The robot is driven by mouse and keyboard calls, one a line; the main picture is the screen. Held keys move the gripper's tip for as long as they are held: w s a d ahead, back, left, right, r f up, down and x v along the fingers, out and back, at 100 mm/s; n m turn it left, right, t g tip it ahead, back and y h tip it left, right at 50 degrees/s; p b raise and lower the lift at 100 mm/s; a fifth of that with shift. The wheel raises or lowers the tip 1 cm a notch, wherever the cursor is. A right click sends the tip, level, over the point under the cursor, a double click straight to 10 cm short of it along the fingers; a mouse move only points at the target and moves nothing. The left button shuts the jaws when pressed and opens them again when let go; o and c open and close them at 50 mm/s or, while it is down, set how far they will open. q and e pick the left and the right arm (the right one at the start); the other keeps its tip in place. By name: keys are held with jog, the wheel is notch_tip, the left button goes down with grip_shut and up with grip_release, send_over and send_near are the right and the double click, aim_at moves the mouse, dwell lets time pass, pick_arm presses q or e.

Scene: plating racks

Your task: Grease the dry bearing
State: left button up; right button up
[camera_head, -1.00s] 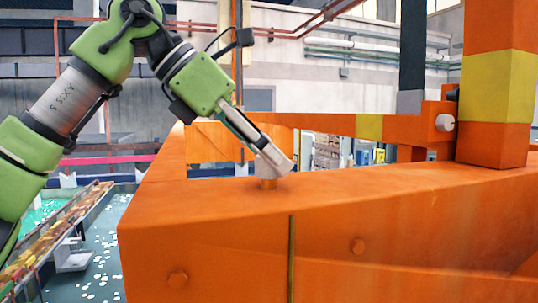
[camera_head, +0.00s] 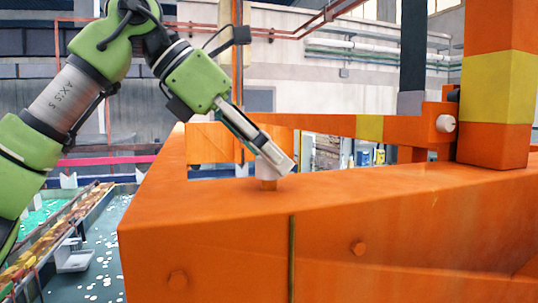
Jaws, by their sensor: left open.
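My left gripper (camera_head: 280,165) comes in from the upper left on a green arm. It is open, with its fingertips pointing down and to the right. The fingers partly hide this cylinder. I cannot tell whether they touch it. A round pale bearing-like end (camera_head: 445,123) sticks out of an orange bracket at the right. I cannot tell which bearing is dry. My right gripper is not in view.
An orange and yellow post (camera_head: 497,85) rises at the right of the beam. An orange and yellow crossbar (camera_head: 368,127) runs behind the gripper. At lower left are a tank with speckled liquid (camera_head: 98,250) and a white bracket (camera_head: 74,259). The beam's top is clear right of the gripper.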

pick_arm(q)
jog(key=v, duration=1.1)
jog(key=shift+r, duration=0.15)
jog(key=shift+s+a, duration=0.15)
jog(key=shift+a, duration=0.05)
